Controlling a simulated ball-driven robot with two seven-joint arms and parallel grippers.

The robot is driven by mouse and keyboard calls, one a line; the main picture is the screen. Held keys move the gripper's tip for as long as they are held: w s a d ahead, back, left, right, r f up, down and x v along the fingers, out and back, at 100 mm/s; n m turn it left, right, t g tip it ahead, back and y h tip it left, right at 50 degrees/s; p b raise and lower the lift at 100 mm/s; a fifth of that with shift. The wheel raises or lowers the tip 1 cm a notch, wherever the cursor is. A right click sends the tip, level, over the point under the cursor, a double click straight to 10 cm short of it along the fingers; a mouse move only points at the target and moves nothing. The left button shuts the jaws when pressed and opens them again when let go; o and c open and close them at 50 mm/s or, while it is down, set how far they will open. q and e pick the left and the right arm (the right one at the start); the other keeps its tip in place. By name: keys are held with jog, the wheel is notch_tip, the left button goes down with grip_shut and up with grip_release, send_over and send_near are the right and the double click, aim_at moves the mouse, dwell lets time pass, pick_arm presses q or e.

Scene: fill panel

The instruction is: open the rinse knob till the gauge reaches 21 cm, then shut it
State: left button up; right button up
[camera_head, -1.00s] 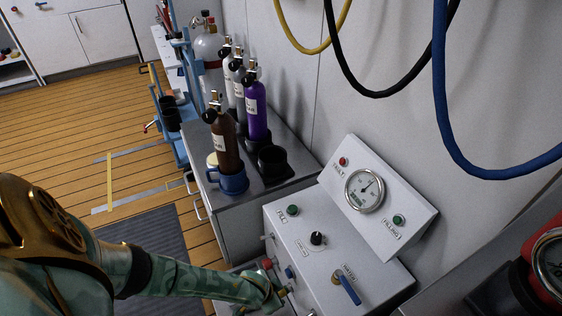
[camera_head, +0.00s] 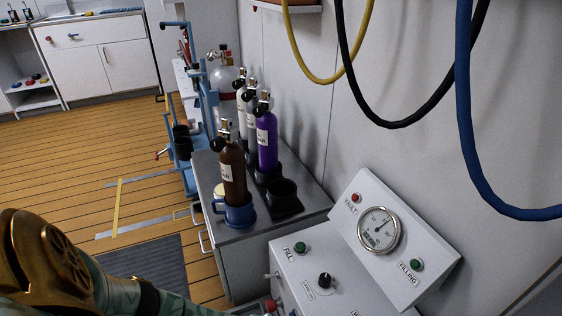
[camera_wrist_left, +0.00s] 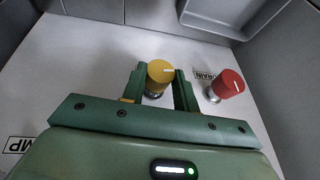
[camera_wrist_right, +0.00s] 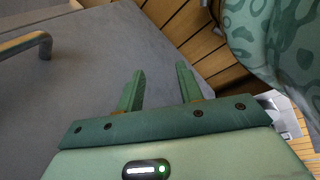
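My left gripper (camera_wrist_left: 160,82) is at a yellow knob (camera_wrist_left: 159,73) with a white mark on its cap. One finger stands on each side of the knob, close to it; I cannot tell whether they touch it. No rinse label is readable at this knob. A red knob (camera_wrist_left: 228,83) beside a DRAIN label is to its right. In the head view a round gauge (camera_head: 379,231) sits on the sloped panel, its needle pointing up and right; its numbers are too small to read. My right gripper (camera_wrist_right: 160,90) is open and empty, over a grey surface.
The panel has a red FAULT lamp (camera_head: 356,198), a green FILLING lamp (camera_head: 417,264), a green FILL button (camera_head: 300,247) and a black knob (camera_head: 325,281). Several bottles, including a purple one (camera_head: 267,138), stand on the counter behind. Hoses, including a blue one (camera_head: 465,120), hang at right.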

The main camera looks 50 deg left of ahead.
pick_arm(q)
jog(key=shift+d, duration=0.1)
pick_arm(e)
jog(key=shift+r, duration=0.15)
pick_arm(q)
jog(key=shift+s+d+f+t+y+p, duration=0.15)
jog(key=shift+y+p, duration=0.1)
jog(key=shift+y, duration=0.2)
jog(key=shift+d+r+t+y+p, duration=0.15)
jog(key=shift+y+p, duration=0.1)
jog(key=shift+y, duration=0.2)
jog(key=shift+s+d+f+m+t+y+b, duration=0.15)
jog(key=shift+m+t+y+b, duration=0.3)
jog(key=shift+y+b, duration=0.6)
jog(key=shift+w+a+f+m+t+y+b, duration=0.1)
jog(key=shift+f+m+t+y+b, duration=0.15)
jog(key=shift+t+y+b, duration=0.55)
pick_arm(e)
jog(key=shift+m+t+y, duration=0.4)
jog(key=shift+t+y, duration=0.3)
jog(key=shift+t, duration=0.1)
jog(key=shift+w+a+r, duration=0.2)
jog(key=shift+w+a, duration=0.75)
jog(key=shift+w+a+r, duration=0.2)
jog(key=shift+w+a, duration=0.7)
jog(key=shift+w, duration=0.05)
pick_arm(q)
jog(key=shift+g+y, duration=0.25)
jog(key=shift+g, duration=0.1)
